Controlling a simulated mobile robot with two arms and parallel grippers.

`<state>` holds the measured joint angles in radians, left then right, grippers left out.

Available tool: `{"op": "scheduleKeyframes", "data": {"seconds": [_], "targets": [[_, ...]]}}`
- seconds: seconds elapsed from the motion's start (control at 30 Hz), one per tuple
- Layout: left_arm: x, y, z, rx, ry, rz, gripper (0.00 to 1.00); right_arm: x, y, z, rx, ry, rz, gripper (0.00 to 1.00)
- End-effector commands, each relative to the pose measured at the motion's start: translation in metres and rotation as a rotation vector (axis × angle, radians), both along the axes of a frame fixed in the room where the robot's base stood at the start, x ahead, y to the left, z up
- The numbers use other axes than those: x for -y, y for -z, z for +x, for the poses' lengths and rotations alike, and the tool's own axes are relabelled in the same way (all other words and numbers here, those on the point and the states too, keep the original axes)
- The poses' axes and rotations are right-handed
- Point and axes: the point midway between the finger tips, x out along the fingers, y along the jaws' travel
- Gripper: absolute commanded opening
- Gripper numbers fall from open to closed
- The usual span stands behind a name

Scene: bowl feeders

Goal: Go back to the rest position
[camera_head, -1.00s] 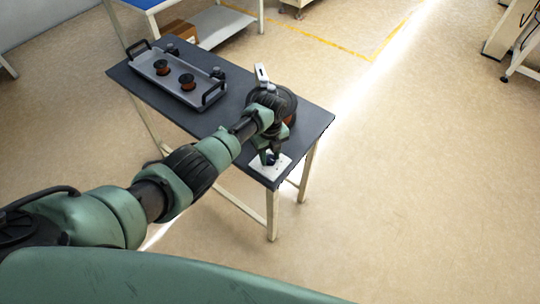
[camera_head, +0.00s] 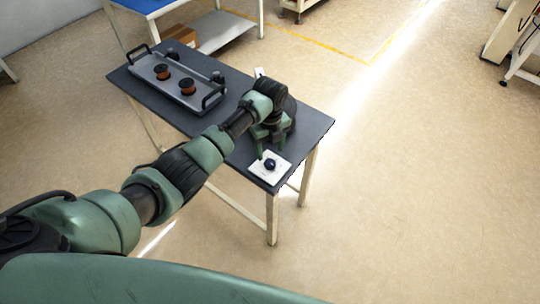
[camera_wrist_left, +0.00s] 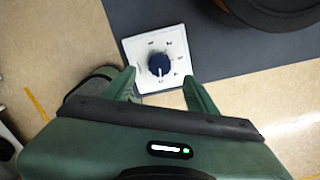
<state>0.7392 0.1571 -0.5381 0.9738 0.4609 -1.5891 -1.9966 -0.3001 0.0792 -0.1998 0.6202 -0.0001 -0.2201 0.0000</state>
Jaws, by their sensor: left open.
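My left gripper (camera_head: 268,150) is open and empty above the near right corner of the dark table (camera_head: 235,150). A white plate with a dark blue knob (camera_head: 270,164) lies at that corner, just past the fingertips. In the left wrist view the knob (camera_wrist_left: 159,64) sits ahead of and between the two open green fingers, apart from them. Marks ring the knob on the white plate (camera_wrist_left: 135,48). My right gripper is not in view.
A grey tray (camera_head: 192,99) with black handles holds reddish-brown and black spools (camera_head: 187,86) at the table's far left. A dark round object (camera_wrist_left: 275,12) stands close by in the left wrist view. Open floor (camera_head: 420,190) lies to the right.

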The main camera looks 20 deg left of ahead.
Motion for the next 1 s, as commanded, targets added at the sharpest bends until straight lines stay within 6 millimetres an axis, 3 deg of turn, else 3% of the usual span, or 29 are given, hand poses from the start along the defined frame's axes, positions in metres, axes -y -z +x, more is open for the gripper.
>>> {"op": "scheduleKeyframes", "data": {"seconds": [0.2,0.73,0.87,1.0], "targets": [[0.0,-0.013,0.0,-0.001,0.001,0.001,0.57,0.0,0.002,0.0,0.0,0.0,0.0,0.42],[0.002,-0.01,-0.004,0.001,-0.015,-0.004,0.57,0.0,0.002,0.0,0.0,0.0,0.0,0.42],[0.016,0.01,-0.031,0.01,-0.137,-0.03,0.57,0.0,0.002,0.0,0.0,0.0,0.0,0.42],[0.036,0.033,-0.087,0.032,-0.442,-0.093,0.57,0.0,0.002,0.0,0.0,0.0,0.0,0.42]]}}
